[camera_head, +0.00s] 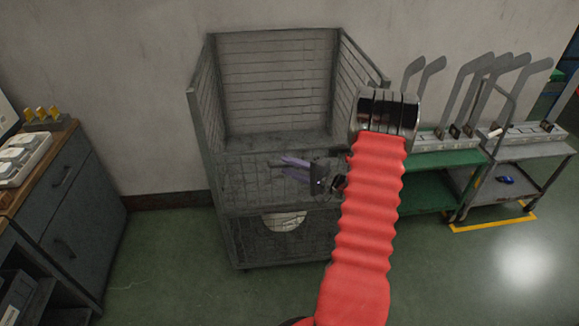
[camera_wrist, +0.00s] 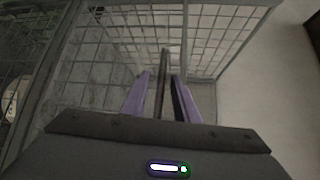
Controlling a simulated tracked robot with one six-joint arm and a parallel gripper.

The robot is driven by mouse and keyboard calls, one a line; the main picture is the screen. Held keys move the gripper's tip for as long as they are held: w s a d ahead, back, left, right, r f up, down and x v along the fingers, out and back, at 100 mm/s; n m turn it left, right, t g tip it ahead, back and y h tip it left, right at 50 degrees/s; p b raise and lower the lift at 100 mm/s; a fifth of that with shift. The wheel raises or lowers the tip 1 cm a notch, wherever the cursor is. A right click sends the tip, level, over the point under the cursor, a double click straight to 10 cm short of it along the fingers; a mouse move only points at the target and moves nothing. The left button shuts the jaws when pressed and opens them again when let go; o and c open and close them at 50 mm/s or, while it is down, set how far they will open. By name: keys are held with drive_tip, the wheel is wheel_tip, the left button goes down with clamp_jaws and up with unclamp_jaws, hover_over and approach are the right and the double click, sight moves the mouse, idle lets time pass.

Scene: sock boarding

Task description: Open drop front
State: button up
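The grey wire-mesh cage cart (camera_head: 204,110) stands against the wall in the head view. Its upper front is open between the side walls, and mesh front panels (camera_head: 245,185) cover the lower part. My gripper (camera_head: 297,168), with purple fingers, is at the front of the cart, pointing left. In the wrist view the fingers (camera_wrist: 160,95) stand apart on both sides of a thin dark bar (camera_wrist: 163,75), with gaps showing beside it. I cannot tell whether a finger touches it. Any latch is not visible, and my arm hides the cart's front right side.
A pale rounded thing (camera_head: 285,221) shows behind the lower mesh. At right stand a green cart (camera_head: 440,160) and a grey cart (camera_head: 530,150) with upright flat boards. A wooden-topped cabinet (camera_head: 75,180) is at left. The floor (camera_head: 160,260) before it is clear.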

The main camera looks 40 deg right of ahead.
drive_tip(key=shift+w, duration=0.35)
drive_tip(key=shift+c, duration=0.3)
drive_tip(key=c, duration=0.6)
clamp_jaws()
drive_tip(key=shift+f, duration=0.1)
